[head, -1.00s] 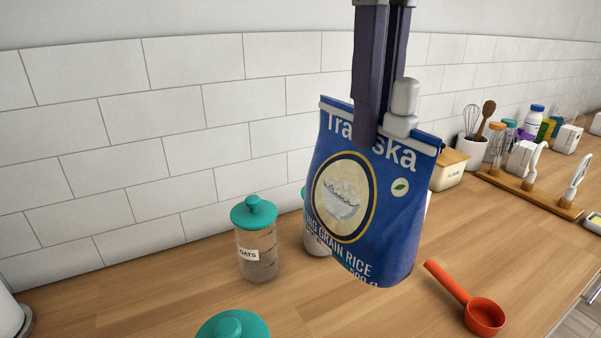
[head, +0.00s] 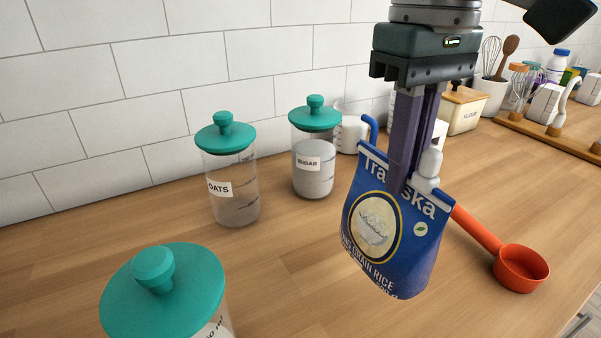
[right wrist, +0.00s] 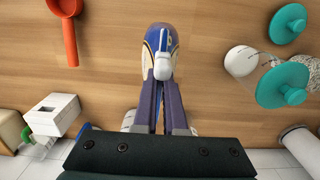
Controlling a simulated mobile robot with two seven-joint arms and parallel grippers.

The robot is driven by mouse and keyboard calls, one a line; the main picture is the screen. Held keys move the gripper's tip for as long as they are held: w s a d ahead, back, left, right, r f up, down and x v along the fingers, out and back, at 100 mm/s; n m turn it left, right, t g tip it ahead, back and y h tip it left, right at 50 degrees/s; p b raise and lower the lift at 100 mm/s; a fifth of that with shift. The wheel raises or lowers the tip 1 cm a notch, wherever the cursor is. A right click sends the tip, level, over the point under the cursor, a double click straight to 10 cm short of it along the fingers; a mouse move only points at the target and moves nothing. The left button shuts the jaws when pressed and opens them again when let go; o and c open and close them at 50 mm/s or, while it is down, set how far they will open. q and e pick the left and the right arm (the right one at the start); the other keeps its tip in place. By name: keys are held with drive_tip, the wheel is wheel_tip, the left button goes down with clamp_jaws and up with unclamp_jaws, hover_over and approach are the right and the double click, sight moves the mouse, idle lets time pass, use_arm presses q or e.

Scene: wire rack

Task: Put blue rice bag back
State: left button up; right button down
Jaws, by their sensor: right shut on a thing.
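The blue rice bag (head: 388,235) hangs upright, its top edge held in my right gripper (head: 398,188). A white clip sits on the bag's top beside the fingers. The bag is over the wooden counter; I cannot tell whether its bottom touches the counter. In the right wrist view the bag (right wrist: 161,40) shows from above, with the purple fingers of the right gripper (right wrist: 160,85) shut on it. My left gripper is not in view.
An oats jar (head: 232,190), a sugar jar (head: 314,165) and a nearer teal-lidded jar (head: 165,285) stand left of the bag. An orange scoop (head: 521,268) lies to its right. A flour container (head: 464,108) and utensil pot (head: 487,93) stand behind. The counter (head: 290,260) is clear left of the bag.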

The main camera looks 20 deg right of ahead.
sight(389, 229)
wheel_tip(389, 229, down, 8)
drive_tip(key=shift+f+b, duration=0.2)
drive_tip(key=shift+b, duration=0.1)
drive_tip(key=c, duration=1)
unclamp_jaws()
drive_tip(key=shift+f, duration=0.15)
